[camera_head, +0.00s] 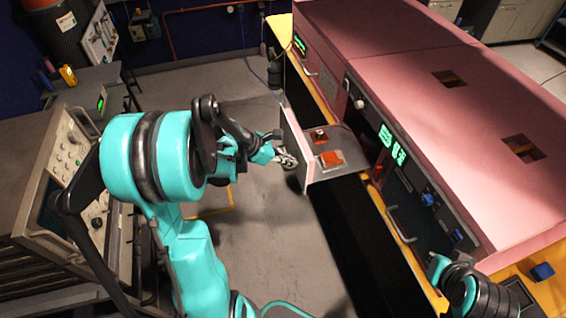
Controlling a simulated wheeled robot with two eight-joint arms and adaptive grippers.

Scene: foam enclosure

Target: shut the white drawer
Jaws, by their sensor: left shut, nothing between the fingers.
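The white drawer (296,146) stands open, pulled out to the left from the pink-topped foam enclosure (430,70). Its pale front panel faces left. Inside lie an orange block (331,158) and a smaller orange-and-white item (319,136). My left gripper (291,161) is shut and empty, close to the outer face of the drawer front; I cannot tell whether it touches. My right arm shows at the lower right, in front of the enclosure, but its gripper is out of view.
Metal handles (400,226) and a knob (359,104) stick out from the enclosure's front. An instrument cabinet (75,160) with knobs stands at left. A blue block (541,271) sits on the yellow ledge at lower right.

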